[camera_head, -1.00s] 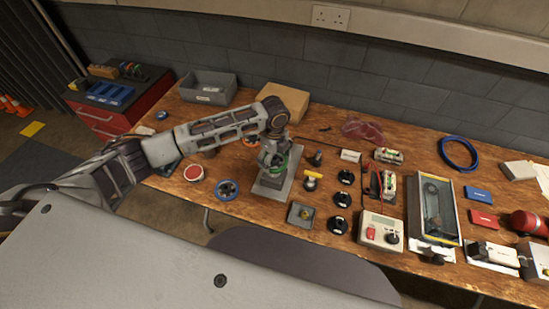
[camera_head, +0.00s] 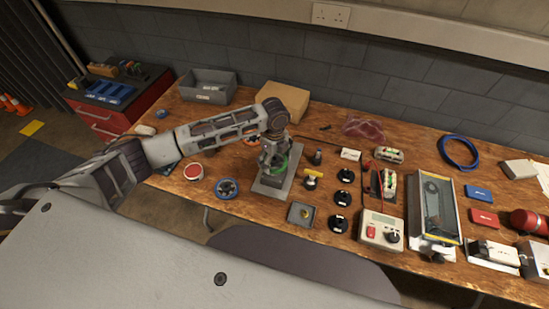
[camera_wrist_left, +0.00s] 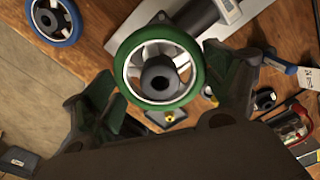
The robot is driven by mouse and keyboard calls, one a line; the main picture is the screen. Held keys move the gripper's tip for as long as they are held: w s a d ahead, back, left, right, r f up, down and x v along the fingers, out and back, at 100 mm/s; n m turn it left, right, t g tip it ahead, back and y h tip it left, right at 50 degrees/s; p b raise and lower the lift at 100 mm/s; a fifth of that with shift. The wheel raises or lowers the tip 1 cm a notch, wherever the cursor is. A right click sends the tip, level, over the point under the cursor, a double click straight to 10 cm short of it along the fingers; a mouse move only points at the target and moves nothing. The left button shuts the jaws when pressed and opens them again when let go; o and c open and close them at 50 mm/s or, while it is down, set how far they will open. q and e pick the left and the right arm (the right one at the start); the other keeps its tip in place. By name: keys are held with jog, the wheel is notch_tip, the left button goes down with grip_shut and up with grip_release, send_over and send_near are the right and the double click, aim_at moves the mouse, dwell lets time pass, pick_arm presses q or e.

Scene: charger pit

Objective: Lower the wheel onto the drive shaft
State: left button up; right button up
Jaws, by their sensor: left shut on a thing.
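The green-rimmed wheel (camera_wrist_left: 158,77) has pale spokes and a dark hub with a hole. My left gripper (camera_wrist_left: 170,92) is shut on it, one finger on each side. In the head view my left gripper (camera_head: 272,152) holds the wheel (camera_head: 283,163) over the grey stand (camera_head: 270,188). The stand's base plate and thick grey post (camera_wrist_left: 196,18) show beyond the wheel in the left wrist view. The wheel hides the post's near end, so I cannot tell whether the hub lines up with the shaft or touches it. My right gripper is not in view.
A blue-rimmed wheel (camera_head: 227,188) and a red-topped round tin (camera_head: 193,171) lie left of the stand. A cardboard box (camera_head: 284,98) stands behind.

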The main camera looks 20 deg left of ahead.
aim_at(274, 165)
pick_arm(q)
jog(key=shift+f, duration=0.8)
dwell(0.5)
jog(key=shift+p, duration=0.3)
dwell(0.9)
jog(key=shift+f+b, duration=0.5)
jog(key=shift+f, duration=0.9)
dwell(1.1)
jog(key=shift+f, duration=0.15)
dwell(0.8)
jog(key=o, duration=1)
jog(key=shift+f, duration=0.1)
jog(key=shift+c, duration=0.8)
